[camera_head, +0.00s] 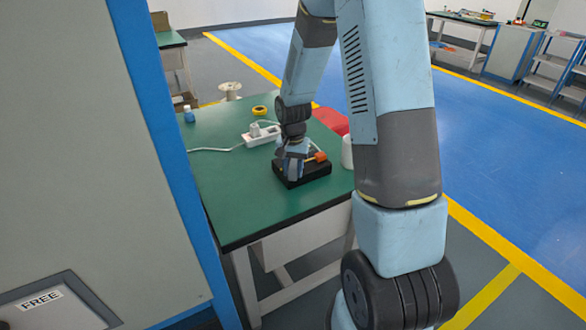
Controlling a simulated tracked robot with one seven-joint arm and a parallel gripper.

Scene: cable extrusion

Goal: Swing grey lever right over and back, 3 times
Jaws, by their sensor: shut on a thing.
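A black box (305,178) sits on the green table near its right side. An orange part (317,157) stands out at its upper right. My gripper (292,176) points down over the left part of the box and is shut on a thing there. The grey lever is not clearly visible apart from the gripper; the fingers cover the place where they grip. The lever's tilt cannot be told at this size.
A white power strip (262,136) with a cable lies behind the box, near a yellow roll (259,110). A red object (331,120) and a white cylinder (347,152) stand close on the right. The table's (237,205) front left is clear. A grey cabinet (80,150) stands left.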

